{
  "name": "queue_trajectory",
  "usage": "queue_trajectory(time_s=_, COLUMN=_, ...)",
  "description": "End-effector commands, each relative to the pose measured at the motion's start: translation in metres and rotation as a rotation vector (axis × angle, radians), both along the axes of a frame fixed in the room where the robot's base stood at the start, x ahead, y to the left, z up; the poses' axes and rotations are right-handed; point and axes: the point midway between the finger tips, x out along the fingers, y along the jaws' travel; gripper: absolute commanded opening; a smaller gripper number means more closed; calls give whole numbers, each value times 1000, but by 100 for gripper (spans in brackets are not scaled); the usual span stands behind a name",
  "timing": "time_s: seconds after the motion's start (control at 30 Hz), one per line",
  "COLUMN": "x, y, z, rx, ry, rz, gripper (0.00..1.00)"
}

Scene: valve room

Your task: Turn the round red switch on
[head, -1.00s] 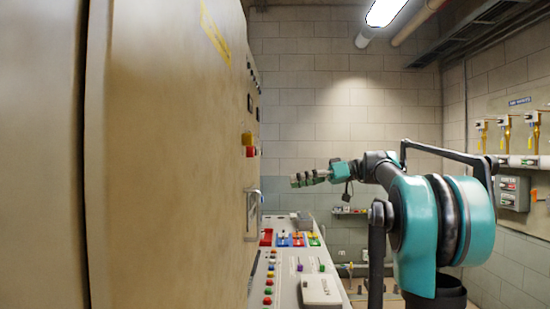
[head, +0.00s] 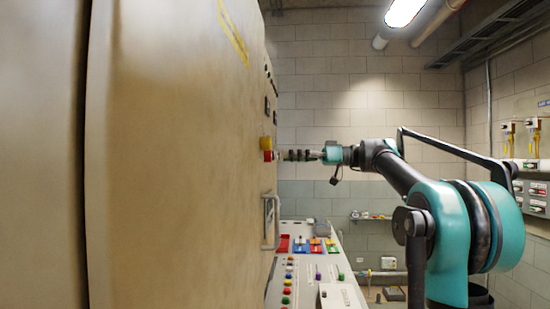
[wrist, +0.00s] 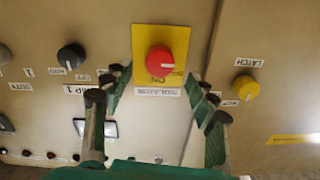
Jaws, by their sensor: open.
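The round red switch (wrist: 160,61) sits on a yellow plate (wrist: 172,35) on the beige cabinet front, with a white pointer line on its face and a label below it. In the head view the red switch (head: 266,143) and its yellow plate (head: 265,155) show at the cabinet's edge. My gripper (wrist: 160,100) is open, its fingers spread to either side below the switch in the wrist view. In the head view my gripper (head: 290,155) points left at the switch, its fingertips close to it. I cannot tell whether they touch it.
A black knob (wrist: 71,56) is left of the switch and a yellow knob (wrist: 246,88) labelled LATCH is right. A metal handle (head: 270,220) projects from the cabinet below my gripper. A control desk (head: 310,275) with coloured buttons stands lower down.

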Motion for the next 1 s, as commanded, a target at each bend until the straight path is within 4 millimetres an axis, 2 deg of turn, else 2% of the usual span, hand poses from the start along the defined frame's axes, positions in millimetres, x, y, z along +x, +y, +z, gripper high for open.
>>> queue_trajectory(time_s=0.1, x=-1, y=23, z=0, rx=-1, ry=0, rz=3, gripper=58)
queue_trajectory(time_s=0.3, x=1, y=44, z=0, rx=0, ry=0, rz=0, gripper=58)
queue_trajectory(time_s=0.7, x=1, y=51, z=0, rx=0, ry=0, rz=-1, gripper=58)
queue_trajectory(time_s=1.0, x=1, y=51, z=0, rx=0, ry=0, rz=-1, gripper=22)
